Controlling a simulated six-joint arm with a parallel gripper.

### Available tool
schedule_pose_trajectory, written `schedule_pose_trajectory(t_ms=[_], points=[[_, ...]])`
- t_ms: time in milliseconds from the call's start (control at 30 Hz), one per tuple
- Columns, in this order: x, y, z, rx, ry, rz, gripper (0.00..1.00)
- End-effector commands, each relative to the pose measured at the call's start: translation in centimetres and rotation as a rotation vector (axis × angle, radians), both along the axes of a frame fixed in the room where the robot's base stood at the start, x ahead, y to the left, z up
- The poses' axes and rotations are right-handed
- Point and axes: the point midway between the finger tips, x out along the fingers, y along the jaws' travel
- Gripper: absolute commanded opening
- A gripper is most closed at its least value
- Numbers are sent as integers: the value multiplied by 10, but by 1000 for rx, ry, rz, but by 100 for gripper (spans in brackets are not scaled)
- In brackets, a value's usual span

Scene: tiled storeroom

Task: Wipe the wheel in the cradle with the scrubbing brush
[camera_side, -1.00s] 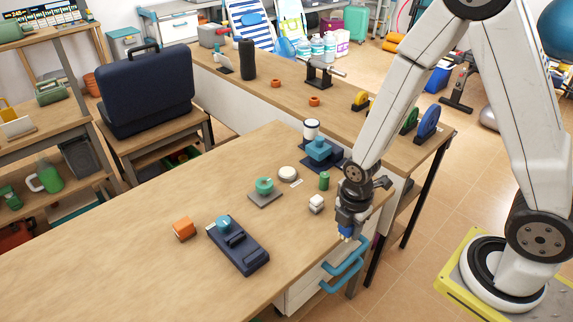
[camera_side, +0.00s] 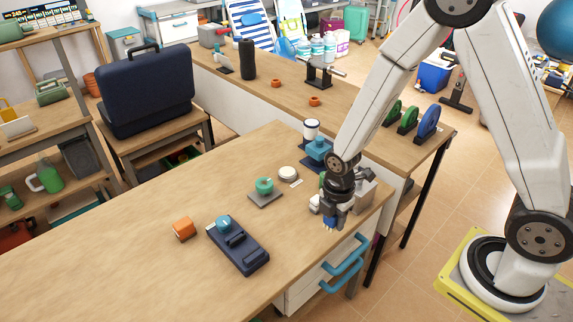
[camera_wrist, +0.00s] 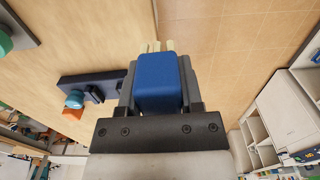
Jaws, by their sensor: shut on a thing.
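My gripper (camera_side: 331,217) is shut on the scrubbing brush and hangs near the table's right front edge. The brush (camera_wrist: 158,85) is a blue block with pale bristles showing beyond it in the wrist view. In the side view only a small blue part of the brush (camera_side: 328,223) shows below the fingers. A green wheel-like piece (camera_side: 264,185) sits on a grey plate (camera_side: 266,199), left of and apart from my gripper; I take it for the wheel in its cradle. It also shows, cut off, in the wrist view (camera_wrist: 4,42).
A navy device with a teal knob (camera_side: 240,247) and an orange block (camera_side: 183,229) lie to the left. A white disc (camera_side: 288,173) and a teal-topped navy fixture (camera_side: 318,150) stand farther back. The table's left part is clear.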

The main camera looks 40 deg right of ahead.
Motion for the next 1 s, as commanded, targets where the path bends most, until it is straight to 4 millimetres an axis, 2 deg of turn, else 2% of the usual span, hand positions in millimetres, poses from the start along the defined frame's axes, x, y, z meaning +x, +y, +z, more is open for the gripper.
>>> schedule_pose_trajectory(t_ms=[400, 1000], points=[[86, 5, -3, 0, -2, 0, 0], [190, 9, -1, 0, -2, -1, 0]])
